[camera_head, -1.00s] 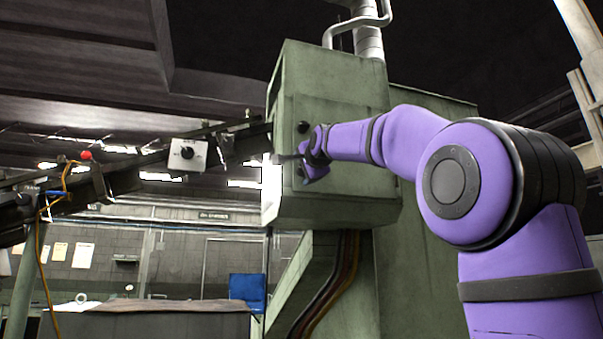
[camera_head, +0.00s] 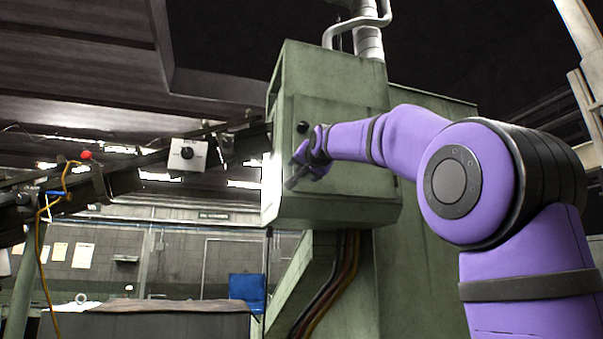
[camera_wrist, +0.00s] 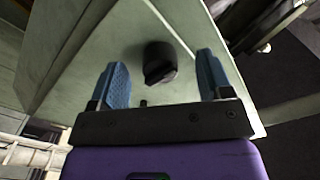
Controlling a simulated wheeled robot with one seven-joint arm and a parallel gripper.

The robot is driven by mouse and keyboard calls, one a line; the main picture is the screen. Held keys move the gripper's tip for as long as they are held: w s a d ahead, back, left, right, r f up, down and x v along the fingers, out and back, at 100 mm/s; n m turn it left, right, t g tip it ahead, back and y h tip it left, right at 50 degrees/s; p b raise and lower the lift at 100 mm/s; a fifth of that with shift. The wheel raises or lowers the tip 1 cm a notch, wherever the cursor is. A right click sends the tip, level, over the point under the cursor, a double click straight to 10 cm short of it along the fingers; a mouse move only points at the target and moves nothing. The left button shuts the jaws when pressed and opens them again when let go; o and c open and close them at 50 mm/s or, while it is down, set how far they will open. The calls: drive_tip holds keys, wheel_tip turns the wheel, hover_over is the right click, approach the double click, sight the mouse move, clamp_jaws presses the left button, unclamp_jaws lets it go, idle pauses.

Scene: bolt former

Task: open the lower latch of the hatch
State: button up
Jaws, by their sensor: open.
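The hatch (camera_head: 338,116) is a panel on the front of the green machine box. Its upper latch, a round black knob (camera_head: 303,127), shows above my gripper in the head view. My gripper (camera_head: 290,184) points down and left in front of the lower part of the hatch and hides the lower latch there. In the wrist view my open gripper (camera_wrist: 162,66) has its two blue fingers to either side of a black latch knob (camera_wrist: 159,58), which looks like the lower latch. Gaps show on both sides of the knob. Whether the fingertips reach around it I cannot tell.
The green machine box (camera_head: 330,72) has a pipe (camera_head: 368,42) on top and cables (camera_head: 335,285) below. A dark conveyor rail (camera_head: 125,180) with a small grey control box (camera_head: 188,155) runs in from the left. The space left of the hatch below the rail is open.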

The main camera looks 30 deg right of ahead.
clamp_jaws()
drive_tip(key=m, duration=1.1)
unclamp_jaws()
drive_tip(key=shift+s, duration=0.1)
drive_tip(key=v, duration=0.7)
drive_tip(key=shift+s, duration=0.4)
